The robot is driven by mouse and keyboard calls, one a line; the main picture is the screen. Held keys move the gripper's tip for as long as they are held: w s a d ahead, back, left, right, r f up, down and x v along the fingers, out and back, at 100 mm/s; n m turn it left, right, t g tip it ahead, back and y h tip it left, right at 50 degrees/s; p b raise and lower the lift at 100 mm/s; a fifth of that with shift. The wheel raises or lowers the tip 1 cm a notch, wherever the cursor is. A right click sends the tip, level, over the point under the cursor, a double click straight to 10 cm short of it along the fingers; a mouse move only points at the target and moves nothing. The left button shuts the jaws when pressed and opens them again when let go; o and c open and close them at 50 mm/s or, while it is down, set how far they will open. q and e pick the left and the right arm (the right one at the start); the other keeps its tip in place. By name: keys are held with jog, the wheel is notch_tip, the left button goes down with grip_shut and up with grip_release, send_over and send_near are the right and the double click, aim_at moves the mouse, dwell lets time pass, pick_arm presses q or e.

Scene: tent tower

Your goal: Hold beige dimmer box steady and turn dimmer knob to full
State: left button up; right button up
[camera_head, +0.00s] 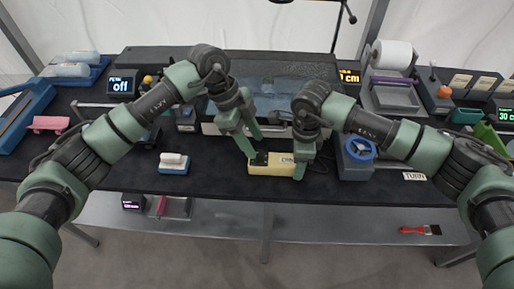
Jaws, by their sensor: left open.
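The beige dimmer box (268,168) sits near the front edge of the black table, in the middle of the head view. A dark part shows on its top left; the knob itself is too small to make out. My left gripper (251,146) is open, its green fingers pointing down at the box's left end. Whether it touches the box I cannot tell. My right gripper (300,168) is at the box's right end, pointing down. Its fingers overlap in this view, so I cannot tell whether it grips the box.
A small blue block with a white top (174,163) lies left of the box. A blue-grey holder with a blue ring (358,150) stands to the right. A glass-fronted machine (275,95) is behind. The black table (225,188) is bare around the box's left front.

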aim_at(259, 153)
pick_arm(q)
jog(key=shift+x, duration=1.8)
grip_shut()
jog(key=m, duration=0.2)
jog(key=m+g+y, duration=0.1)
jog(key=m, duration=0.2)
jog(key=shift+w+d+g, duration=0.1)
jog(key=shift+w+g, duration=0.05)
jog(key=shift+g, duration=0.15)
jog(key=m+y, duration=0.1)
jog(key=m, duration=0.2)
jog(key=m+g, duration=0.1)
jog(key=m, duration=0.1)
jog(key=shift+d+m+y, duration=0.15)
jog(key=shift+m+y, duration=0.25)
jog(key=shift+g, duration=0.3)
